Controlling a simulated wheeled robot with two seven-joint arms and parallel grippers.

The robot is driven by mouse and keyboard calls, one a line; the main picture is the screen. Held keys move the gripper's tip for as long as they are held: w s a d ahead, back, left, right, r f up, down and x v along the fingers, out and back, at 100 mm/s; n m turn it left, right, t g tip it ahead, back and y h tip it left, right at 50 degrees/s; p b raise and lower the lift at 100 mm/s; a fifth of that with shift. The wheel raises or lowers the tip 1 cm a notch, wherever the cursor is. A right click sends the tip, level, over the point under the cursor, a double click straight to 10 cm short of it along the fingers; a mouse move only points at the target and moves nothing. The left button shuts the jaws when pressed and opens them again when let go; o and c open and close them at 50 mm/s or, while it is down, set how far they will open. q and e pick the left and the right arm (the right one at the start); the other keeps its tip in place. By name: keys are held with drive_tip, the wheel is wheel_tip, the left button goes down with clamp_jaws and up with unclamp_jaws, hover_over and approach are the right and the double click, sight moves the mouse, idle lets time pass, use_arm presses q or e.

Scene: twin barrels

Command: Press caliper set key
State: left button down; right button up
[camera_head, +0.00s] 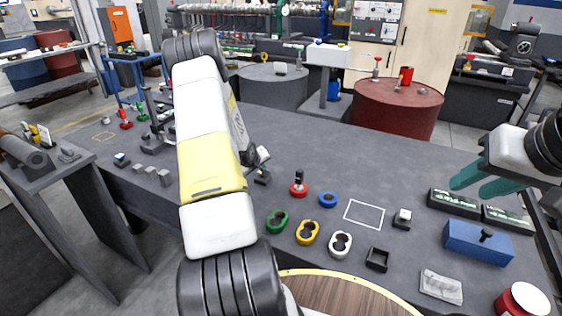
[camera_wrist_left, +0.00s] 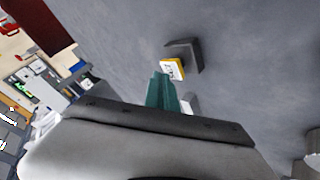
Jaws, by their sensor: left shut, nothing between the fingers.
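A small block with a yellow-edged white face (camera_wrist_left: 173,69) sits against a dark angular piece (camera_wrist_left: 186,52) on the grey tabletop in the left wrist view. I cannot tell for certain whether it is the caliper set key. My left gripper (camera_wrist_left: 161,78) is shut and empty, its green fingertips right beside that block's face. Contact cannot be told. In the head view the left gripper is hidden behind my own arm. My right gripper (camera_head: 481,185) has its teal fingers apart and empty, over the table's right side near the dark trays.
The grey table (camera_head: 300,150) holds a red-based post (camera_head: 298,190), green (camera_head: 277,221), yellow (camera_head: 307,232) and white (camera_head: 341,244) rings, a small block (camera_head: 402,219) and a blue box (camera_head: 478,241). A red barrel (camera_head: 398,112) stands behind. A white-outlined square (camera_head: 364,214) is bare.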

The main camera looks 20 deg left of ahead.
use_arm(q)
drive_tip(key=shift+f, duration=0.6)
idle(0.7)
drive_tip(key=shift+r, duration=1)
drive_tip(key=shift+r, duration=0.1)
drive_tip(key=shift+r, duration=2.4)
